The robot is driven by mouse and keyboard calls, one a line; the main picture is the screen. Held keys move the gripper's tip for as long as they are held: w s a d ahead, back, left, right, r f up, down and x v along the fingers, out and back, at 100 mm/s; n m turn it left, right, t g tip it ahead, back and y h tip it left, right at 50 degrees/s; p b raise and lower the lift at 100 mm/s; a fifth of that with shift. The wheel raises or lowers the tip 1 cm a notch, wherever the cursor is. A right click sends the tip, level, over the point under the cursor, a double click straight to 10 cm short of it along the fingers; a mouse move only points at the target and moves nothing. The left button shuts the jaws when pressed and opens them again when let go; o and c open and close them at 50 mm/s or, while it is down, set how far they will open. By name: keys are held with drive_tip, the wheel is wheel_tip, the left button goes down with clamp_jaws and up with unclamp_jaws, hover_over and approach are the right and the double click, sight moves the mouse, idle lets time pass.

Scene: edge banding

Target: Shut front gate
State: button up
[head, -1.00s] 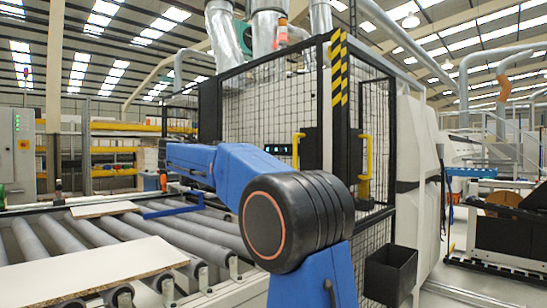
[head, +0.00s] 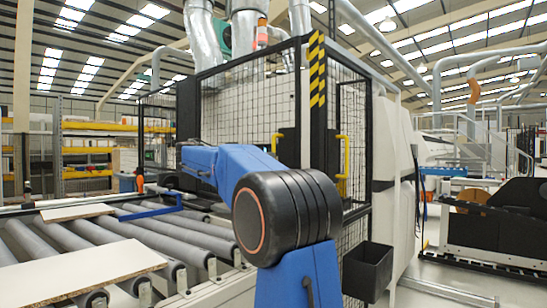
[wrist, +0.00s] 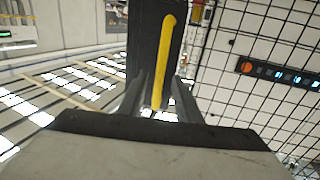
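The black-framed mesh enclosure (head: 240,105) stands at the middle, with a striped post at its corner. One yellow handle (head: 276,143) shows on its left face, another (head: 342,160) on its right face. I cannot tell which belongs to the front gate, or how far that gate stands open. In the wrist view, a yellow handle (wrist: 166,55) on a black upright plate (wrist: 146,45) lies ahead, in line with the gap of my gripper (wrist: 158,100). Its fingers are apart; contact with the handle is not clear. My arm hides my gripper in the head view.
A roller conveyor (head: 190,232) with pale boards (head: 85,272) runs along the left and front. A black bin (head: 367,270) hangs at the enclosure's right side. A dark machine (head: 490,225) stands at far right.

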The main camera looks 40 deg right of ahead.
drive_tip(key=shift+x, duration=2.3)
clamp_jaws()
